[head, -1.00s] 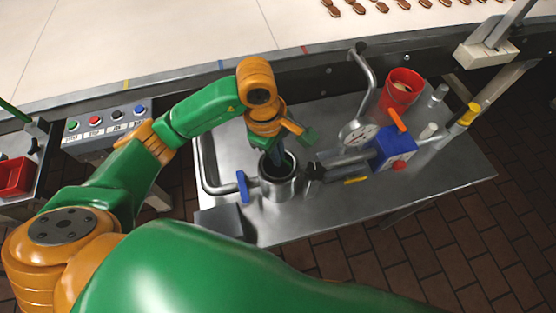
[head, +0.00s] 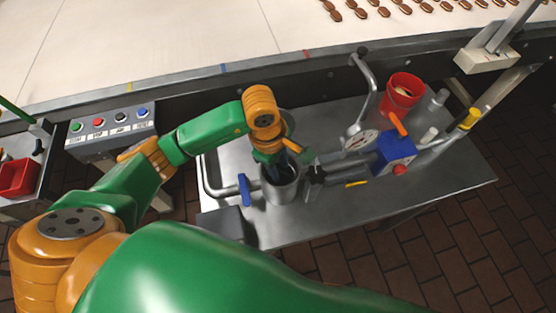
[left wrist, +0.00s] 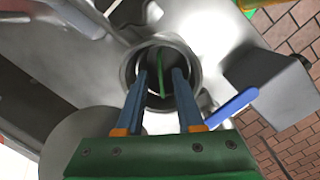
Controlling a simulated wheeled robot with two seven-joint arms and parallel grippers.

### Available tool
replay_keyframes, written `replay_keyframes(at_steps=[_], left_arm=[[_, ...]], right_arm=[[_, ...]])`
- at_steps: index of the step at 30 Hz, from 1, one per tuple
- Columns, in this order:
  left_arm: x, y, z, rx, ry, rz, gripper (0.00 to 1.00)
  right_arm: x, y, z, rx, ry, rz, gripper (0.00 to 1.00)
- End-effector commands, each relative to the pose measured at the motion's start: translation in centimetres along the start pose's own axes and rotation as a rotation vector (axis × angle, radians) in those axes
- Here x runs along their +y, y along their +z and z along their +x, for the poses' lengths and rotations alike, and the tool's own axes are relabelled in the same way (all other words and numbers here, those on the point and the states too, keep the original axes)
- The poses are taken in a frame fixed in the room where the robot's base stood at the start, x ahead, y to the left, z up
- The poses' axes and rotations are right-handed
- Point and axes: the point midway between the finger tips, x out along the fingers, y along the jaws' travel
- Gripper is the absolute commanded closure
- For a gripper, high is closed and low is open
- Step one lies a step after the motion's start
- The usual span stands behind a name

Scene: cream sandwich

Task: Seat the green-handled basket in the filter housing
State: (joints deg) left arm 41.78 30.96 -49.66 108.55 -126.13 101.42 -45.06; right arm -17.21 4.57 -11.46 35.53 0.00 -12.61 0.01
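The filter housing (head: 280,190) is an open steel cylinder on the steel table. Its round rim (left wrist: 129,68) also shows in the left wrist view. The basket's thin green handle (left wrist: 161,78) is inside the mouth; the basket body is dark and mostly hidden, so I cannot tell how deep it sits. My left gripper (head: 283,163) points down into the mouth from above. In the left wrist view its two blue-grey fingers (left wrist: 160,72) are apart, one on each side of the handle, with visible gaps. My right gripper is not in view.
A blue valve lever (head: 244,189) and a grey box (head: 228,223) stand close left of the housing. To its right are a blue pump block (head: 394,151), a dial gauge (head: 360,139) and a red bucket (head: 402,94). A bent steel pipe (head: 367,85) rises behind. The table's front right is clear.

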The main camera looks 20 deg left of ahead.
Motion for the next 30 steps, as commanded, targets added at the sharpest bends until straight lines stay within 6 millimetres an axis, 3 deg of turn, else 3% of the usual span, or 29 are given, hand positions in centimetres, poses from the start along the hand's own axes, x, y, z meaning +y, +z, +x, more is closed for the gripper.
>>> replay_keyframes(at_steps=[5, 9, 15, 30], left_arm=[[0.2, 0.0, -2.9, 0.0, 0.008, 0.002, 0.64], [0.2, 0.0, -7.0, 0.001, 0.01, 0.001, 0.64], [0.1, 0.0, -11.3, 0.002, 0.005, 0.0, 0.64], [0.0, 0.0, -12.1, -0.001, -0.001, -0.001, 0.64]], right_arm=[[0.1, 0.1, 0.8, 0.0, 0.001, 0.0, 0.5], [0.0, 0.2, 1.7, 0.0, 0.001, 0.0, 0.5], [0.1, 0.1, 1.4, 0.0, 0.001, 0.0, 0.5], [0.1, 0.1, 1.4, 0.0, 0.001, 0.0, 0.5]])
